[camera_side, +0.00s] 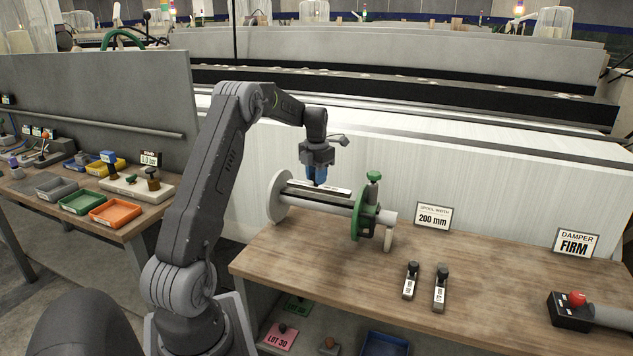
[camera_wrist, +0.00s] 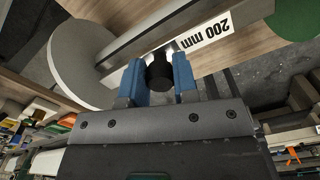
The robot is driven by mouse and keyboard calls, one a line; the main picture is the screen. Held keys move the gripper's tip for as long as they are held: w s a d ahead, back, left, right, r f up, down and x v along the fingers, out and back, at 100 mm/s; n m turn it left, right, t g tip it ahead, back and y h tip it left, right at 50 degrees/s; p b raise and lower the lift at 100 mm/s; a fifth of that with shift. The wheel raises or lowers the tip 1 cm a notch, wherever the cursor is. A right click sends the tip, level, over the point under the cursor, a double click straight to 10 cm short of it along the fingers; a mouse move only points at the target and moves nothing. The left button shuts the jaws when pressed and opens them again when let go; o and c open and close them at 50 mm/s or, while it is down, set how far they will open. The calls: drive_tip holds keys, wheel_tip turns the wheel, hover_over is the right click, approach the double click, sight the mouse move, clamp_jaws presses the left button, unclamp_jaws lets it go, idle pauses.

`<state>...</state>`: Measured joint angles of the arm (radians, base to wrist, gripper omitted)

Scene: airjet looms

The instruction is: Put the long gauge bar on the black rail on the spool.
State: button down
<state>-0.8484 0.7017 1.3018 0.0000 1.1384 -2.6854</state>
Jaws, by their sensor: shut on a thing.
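The long gauge bar (camera_side: 337,191), pale with a "200 mm" label, lies along the spool between its two discs, on or just above the black rail (camera_side: 322,201); I cannot tell whether it touches. The spool has a grey disc (camera_side: 276,197) at left and a green flange (camera_side: 359,222) at right. My gripper (camera_side: 320,183) points down with its blue fingers shut on the bar's black knob. In the wrist view, my gripper (camera_wrist: 158,78) has the black knob (camera_wrist: 158,72) between its fingers, and the bar's label (camera_wrist: 205,38) shows beyond.
Two shorter gauge bars (camera_side: 411,280) (camera_side: 440,288) with black knobs lie on the wooden bench (camera_side: 330,272). A "200 mm" sign (camera_side: 433,215) stands right of the spool. A "FIRM" sign (camera_side: 575,243) and a box with a red knob (camera_side: 570,309) are at far right.

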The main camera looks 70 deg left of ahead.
drive_tip(key=shift+f, duration=0.8)
drive_tip(key=c, duration=0.9)
unclamp_jaws()
drive_tip(key=shift+f, duration=0.15)
